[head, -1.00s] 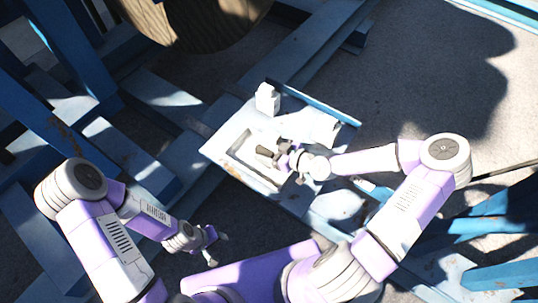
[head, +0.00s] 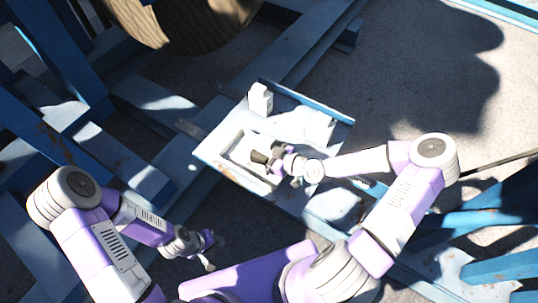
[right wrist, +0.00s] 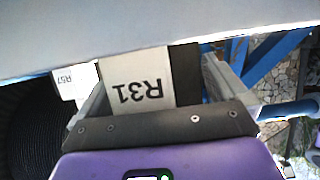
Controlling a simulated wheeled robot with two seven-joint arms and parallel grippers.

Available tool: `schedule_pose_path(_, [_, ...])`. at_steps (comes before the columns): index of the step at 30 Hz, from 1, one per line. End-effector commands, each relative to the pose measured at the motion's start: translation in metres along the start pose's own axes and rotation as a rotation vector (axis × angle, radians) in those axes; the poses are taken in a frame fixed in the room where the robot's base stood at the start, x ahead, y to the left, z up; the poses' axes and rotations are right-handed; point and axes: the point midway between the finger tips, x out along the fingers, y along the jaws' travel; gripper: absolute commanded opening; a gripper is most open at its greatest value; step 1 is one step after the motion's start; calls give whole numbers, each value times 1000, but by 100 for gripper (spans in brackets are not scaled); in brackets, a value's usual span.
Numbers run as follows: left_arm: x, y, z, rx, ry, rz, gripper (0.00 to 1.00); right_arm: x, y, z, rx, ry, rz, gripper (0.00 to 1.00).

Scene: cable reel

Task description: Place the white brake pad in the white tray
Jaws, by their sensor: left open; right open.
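The white tray (head: 238,139) is a shallow recessed box on a pale blue platform in the head view. My right gripper (head: 268,157) is low at the tray, its dark fingers over the tray's inside. My left gripper (head: 209,252) is open and empty at lower left, away from the tray.
A white block (head: 260,99) stands behind the tray on the platform. A white block marked R57 (right wrist: 75,83) shows in the right wrist view. A blue rail (head: 308,102) edges the platform. A large wooden reel (head: 190,22) is beyond. Blue beams surround the platform; open floor lies right.

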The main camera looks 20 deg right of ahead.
Motion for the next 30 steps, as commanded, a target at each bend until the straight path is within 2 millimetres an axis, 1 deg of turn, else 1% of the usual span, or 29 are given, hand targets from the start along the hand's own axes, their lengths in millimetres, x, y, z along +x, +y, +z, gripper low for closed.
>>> schedule_pose_path(2, [-3,1,0,0,0,0,43,-4,0,-2,1,-1,1,100])
schedule_pose_path(5, [-6,2,0,0,0,0,43,-16,1,-2,2,-1,2,100])
schedule_pose_path(15, [-24,9,1,0,0,0,43,-75,1,-3,3,-1,4,100])
schedule_pose_path(21, [-34,13,2,0,0,0,43,-102,0,-3,3,0,3,100])
schedule_pose_path(24, [-37,14,2,0,0,0,43,-110,0,-3,5,2,1,100])
schedule_pose_path(30, [-41,15,2,0,0,0,43,-120,0,-2,2,1,1,100])
